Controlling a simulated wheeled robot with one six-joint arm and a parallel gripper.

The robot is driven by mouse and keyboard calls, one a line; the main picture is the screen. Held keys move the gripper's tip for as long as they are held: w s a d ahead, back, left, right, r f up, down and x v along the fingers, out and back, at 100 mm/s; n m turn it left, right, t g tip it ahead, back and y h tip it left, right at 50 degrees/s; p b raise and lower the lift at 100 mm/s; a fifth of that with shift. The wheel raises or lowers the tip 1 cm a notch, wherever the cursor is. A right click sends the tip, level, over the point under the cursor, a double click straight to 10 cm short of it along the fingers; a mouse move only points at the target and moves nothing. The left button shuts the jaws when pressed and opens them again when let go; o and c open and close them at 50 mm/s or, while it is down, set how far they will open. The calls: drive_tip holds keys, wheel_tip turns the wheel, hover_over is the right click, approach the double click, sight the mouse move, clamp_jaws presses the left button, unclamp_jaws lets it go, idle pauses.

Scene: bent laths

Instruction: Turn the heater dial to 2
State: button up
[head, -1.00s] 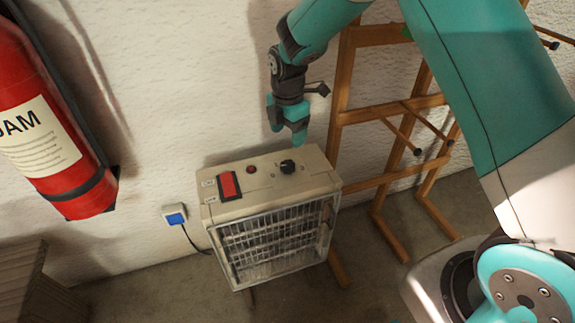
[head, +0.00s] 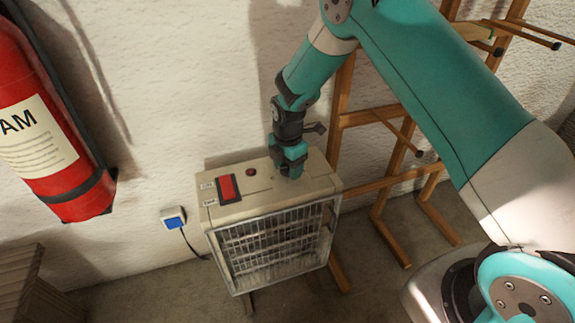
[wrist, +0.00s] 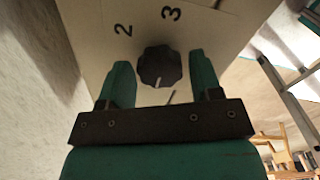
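The heater (head: 275,245) is a beige box with a wire grille, standing by the wall. Its black dial (wrist: 160,66) shows in the wrist view, with a "2" printed at its upper left and a "3" above. The dial's pale pointer line faces down towards my gripper's base, away from both numbers; a dark mark lies near it. My gripper (head: 291,174) points down at the heater's top and hides the dial in the head view. Its green fingers are open, one on each side of the dial, with visible gaps between.
A red rocker switch (head: 228,188) and a small red lamp (head: 251,172) sit on the heater's top, left of my gripper. A wooden rack (head: 340,120) with pegs stands close on the right. A fire extinguisher (head: 45,120) hangs at left, above a wall socket (head: 174,218).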

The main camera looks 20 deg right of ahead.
drive_tip(key=c, duration=0.6)
drive_tip(key=m+p, duration=0.2)
drive_tip(key=m, duration=0.3)
drive_tip(key=shift+r+m, duration=0.1)
drive_tip(key=shift+m, duration=0.2)
drive_tip(key=m+p, duration=0.1)
drive_tip(key=m, duration=0.4)
drive_tip(key=shift+p, duration=0.3)
drive_tip(key=m+p, duration=0.1)
drive_tip(key=m, duration=0.5)
drive_tip(key=shift+m, duration=0.4)
drive_tip(key=m, duration=0.6)
drive_tip(key=shift+p, duration=0.35)
drive_tip(key=shift+m, duration=0.3)
